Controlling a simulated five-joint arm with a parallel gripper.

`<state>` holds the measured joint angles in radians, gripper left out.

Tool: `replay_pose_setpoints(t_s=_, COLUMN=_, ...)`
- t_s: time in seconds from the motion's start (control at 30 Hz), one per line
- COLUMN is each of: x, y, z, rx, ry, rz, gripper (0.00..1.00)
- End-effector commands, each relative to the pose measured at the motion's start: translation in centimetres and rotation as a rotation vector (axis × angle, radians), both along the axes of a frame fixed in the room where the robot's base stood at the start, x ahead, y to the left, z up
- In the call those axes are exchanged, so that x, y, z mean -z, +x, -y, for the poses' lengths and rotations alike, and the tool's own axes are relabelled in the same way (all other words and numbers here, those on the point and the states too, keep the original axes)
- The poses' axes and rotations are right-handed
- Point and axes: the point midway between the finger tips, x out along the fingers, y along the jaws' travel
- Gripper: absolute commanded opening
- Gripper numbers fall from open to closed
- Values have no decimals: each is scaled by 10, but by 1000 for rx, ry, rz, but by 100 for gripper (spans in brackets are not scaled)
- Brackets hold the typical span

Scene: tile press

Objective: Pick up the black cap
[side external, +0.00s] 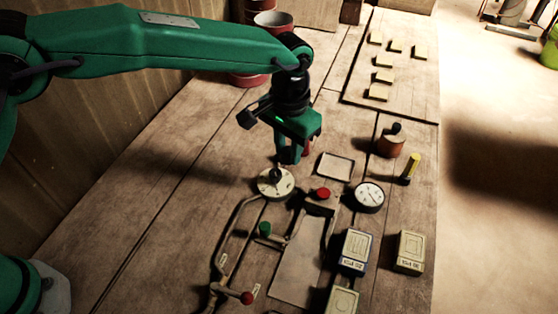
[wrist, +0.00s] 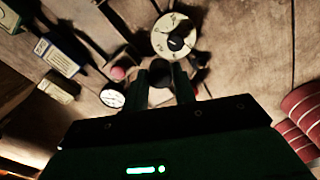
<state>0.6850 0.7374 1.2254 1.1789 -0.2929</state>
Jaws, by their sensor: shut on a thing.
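My gripper (side external: 288,158) points down over the wooden table, a little above and right of a cream dial with a black knob (side external: 275,180). It is shut on a small dark round piece, which I take to be the black cap (wrist: 161,74). In the wrist view, the cap shows between the two fingers of my gripper (wrist: 166,80), and the dial (wrist: 160,36) lies just beyond it. In the side view, the fingers mostly hide the cap.
A red knob (side external: 322,194), a round gauge (side external: 369,196), a brown pot with a dark knob (side external: 391,143) and a yellow-handled tool (side external: 411,168) stand to the right. Bent metal handles (side external: 232,235) and labelled boxes (side external: 355,250) are in front. Tiles (side external: 384,76) lie at the back.

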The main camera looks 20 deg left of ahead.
Motion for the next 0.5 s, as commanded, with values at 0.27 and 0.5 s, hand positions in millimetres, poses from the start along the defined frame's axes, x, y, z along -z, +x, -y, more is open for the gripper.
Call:
replay_pose_setpoints(t_s=0.27, x=-11, y=-16, z=9, rx=0, ry=0, rz=1, gripper=6)
replay_pose_setpoints(t_s=0.5, x=-11, y=-17, z=9, rx=0, ry=0, rz=0, gripper=6)
